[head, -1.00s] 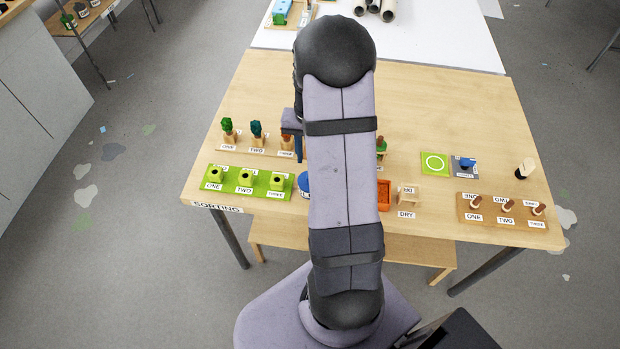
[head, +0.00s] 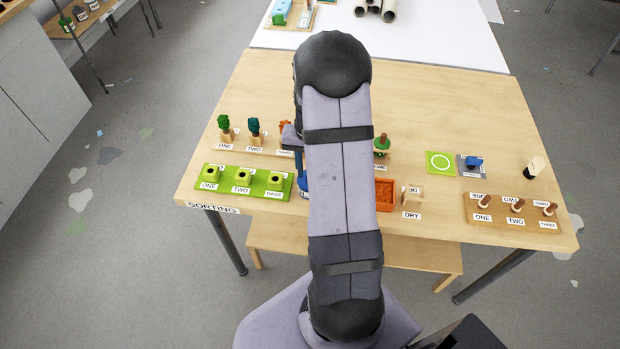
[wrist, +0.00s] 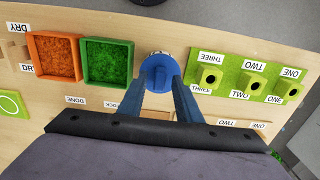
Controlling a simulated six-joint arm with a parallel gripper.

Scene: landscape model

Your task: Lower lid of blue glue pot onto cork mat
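The blue glue pot shows in the wrist view with its round blue lid (wrist: 157,74) uppermost and a white and blue rim behind it. My gripper (wrist: 161,80) has its two blue fingers on either side of the lid, spread about as wide as it. I cannot tell whether they touch it. In the head view my arm covers much of the pot, and only a blue and white part (head: 304,190) shows beside my finger. I cannot make out a cork mat in either view; my arm hides part of the table.
Beside the pot are a green block row (head: 243,178) and, on the other side, green (wrist: 107,62) and orange (wrist: 54,57) trays. A green circle card (head: 440,162), a grey mat with a blue item (head: 472,165) and a peg board (head: 513,213) stand at right.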

